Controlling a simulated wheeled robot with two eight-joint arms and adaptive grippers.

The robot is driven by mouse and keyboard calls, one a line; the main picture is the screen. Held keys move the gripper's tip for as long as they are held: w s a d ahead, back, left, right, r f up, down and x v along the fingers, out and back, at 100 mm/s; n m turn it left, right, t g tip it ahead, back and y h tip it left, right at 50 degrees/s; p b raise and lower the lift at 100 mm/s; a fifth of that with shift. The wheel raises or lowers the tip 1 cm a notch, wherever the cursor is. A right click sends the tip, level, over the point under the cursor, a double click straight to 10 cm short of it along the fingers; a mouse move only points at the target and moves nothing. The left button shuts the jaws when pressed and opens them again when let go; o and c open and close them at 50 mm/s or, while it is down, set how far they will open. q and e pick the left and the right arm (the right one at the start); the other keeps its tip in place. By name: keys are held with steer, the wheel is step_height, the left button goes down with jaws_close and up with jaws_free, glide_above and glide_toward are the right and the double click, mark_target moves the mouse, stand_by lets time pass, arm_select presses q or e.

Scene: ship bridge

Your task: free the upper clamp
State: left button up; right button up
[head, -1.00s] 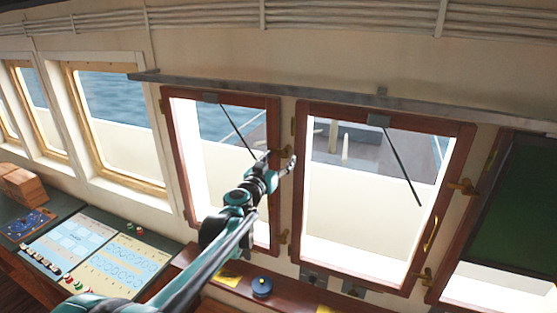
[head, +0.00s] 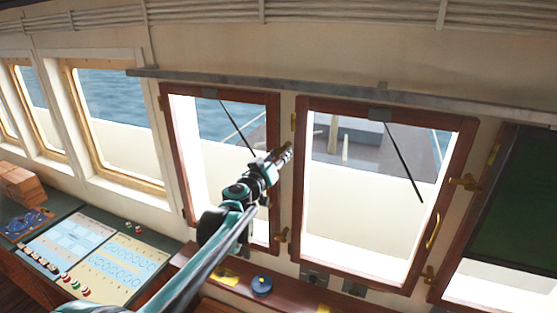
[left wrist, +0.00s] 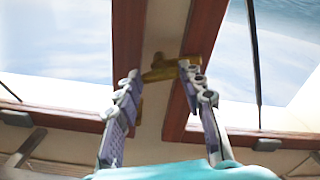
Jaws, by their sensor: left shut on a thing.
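The upper clamp (left wrist: 163,70) is a small brass piece on the post between two wood-framed windows. In the left wrist view it lies across the post, between my fingertips. My left gripper (head: 284,154) reaches up to it in the head view and covers it there. The left window (head: 180,172) has a dark red-brown frame and looks closed. My right gripper is not in view.
The middle window (head: 301,200) stands just right of the post, with brass clamps (head: 466,184) on its right side. A wooden sill with a blue round knob (head: 261,286) lies below. A control console (head: 75,250) stands at lower left. A grey rail (head: 330,95) runs above.

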arm_select(q)
steer(key=n+b, duration=0.3)
steer(key=n, duration=1)
steer(key=shift+n+b, duration=0.3)
steer(key=shift+b, duration=0.05)
stand_by(0.3)
steer(key=o, duration=1.2)
steer(key=shift+c, duration=0.2)
steer(key=shift+a, duration=0.1)
steer(key=v, duration=1.2)
steer(key=shift+s, duration=0.1)
